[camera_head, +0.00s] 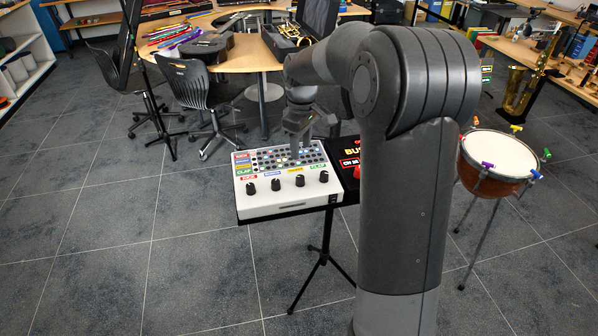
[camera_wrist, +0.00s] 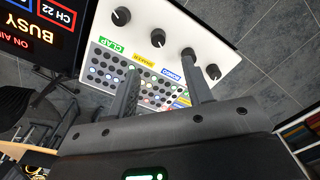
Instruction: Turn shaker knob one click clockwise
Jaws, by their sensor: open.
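The white drum machine (camera_head: 286,208) has four-colour labels and a front row of several black knobs. The shaker knob (camera_head: 299,180), third from left, stands by the yellow label; it also shows in the wrist view (camera_wrist: 158,38) with its white pointer mark. My gripper (camera_head: 298,152) is over the button grid, behind the knob row. In the wrist view my gripper (camera_wrist: 161,66) is open and empty, its fingers spread over the buttons. The shaker knob lies beyond the fingertips, between their lines. The right fingertip appears close to the blue-label knob (camera_wrist: 188,52).
A black sign (camera_head: 347,158) reading BUSY, with a red part by it, stands right of the drum machine. Both are on a small black stand. A kettledrum (camera_head: 492,160) is further right. Chairs (camera_head: 190,85) and a cluttered table are behind. The floor in front is clear.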

